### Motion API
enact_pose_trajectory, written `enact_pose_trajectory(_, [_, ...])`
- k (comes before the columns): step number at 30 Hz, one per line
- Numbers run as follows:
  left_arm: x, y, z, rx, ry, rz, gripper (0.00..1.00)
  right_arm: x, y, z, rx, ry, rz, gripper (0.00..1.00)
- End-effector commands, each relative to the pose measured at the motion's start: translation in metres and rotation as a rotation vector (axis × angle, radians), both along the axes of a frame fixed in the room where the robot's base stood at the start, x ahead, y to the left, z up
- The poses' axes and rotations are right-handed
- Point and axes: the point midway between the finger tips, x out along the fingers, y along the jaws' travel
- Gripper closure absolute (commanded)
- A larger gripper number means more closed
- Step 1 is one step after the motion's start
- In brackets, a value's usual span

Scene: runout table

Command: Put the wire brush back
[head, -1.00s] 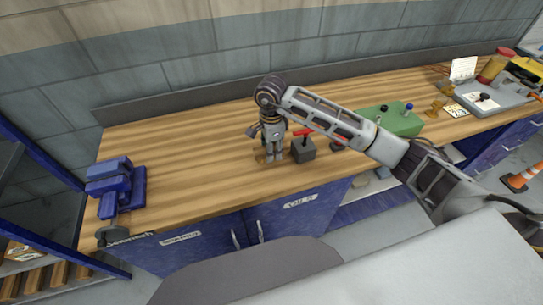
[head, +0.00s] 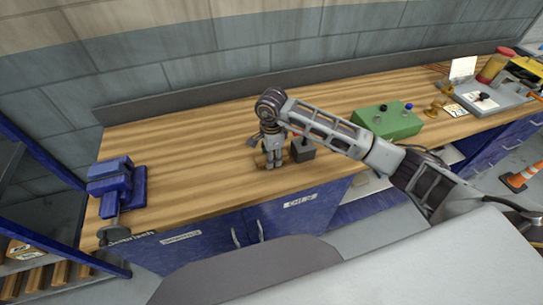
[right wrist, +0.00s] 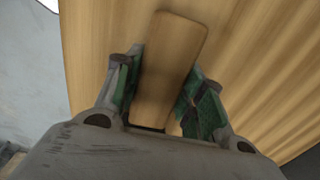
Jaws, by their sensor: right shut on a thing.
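My right gripper (head: 271,163) points down at the wooden bench top, left of a small dark box. In the right wrist view, my right gripper (right wrist: 157,100) is shut on a flat wooden piece with rounded corners, which looks like the handle of the wire brush (right wrist: 168,60). The handle lies between the two green-padded fingers and extends beyond them. No bristles show, and I cannot tell whether the brush touches the bench. In the head view the gripper mostly hides the brush. My left gripper is not in view.
A dark box (head: 303,151) with a red part stands just right of the gripper, under my forearm. A green box (head: 388,121) with knobs is farther right. A blue vise (head: 118,187) sits at the bench's left end. The bench between vise and gripper is clear.

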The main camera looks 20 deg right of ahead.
Motion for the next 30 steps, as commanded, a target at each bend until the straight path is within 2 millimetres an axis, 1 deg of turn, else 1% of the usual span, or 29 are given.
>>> enact_pose_trajectory(2, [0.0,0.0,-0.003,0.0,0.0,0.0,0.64,0.0,0.0,-0.002,0.0,-0.001,0.0,0.83])
enact_pose_trajectory(3, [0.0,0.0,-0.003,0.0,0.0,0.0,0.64,0.0,0.0,-0.003,0.0,0.0,0.0,0.6])
enact_pose_trajectory(8, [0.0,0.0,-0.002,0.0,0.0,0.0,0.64,0.0,0.0,-0.002,0.0,0.0,0.0,0.39])
enact_pose_trajectory(23, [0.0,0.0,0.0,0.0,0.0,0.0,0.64,0.0,0.0,0.0,0.0,0.0,0.0,0.39])
enact_pose_trajectory(25, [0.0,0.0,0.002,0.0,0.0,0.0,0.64,0.0,0.0,0.002,0.0,0.001,0.0,0.39])
enact_pose_trajectory(30, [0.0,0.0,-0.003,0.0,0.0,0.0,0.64,0.001,0.0,0.018,0.0,-0.003,0.001,0.39])
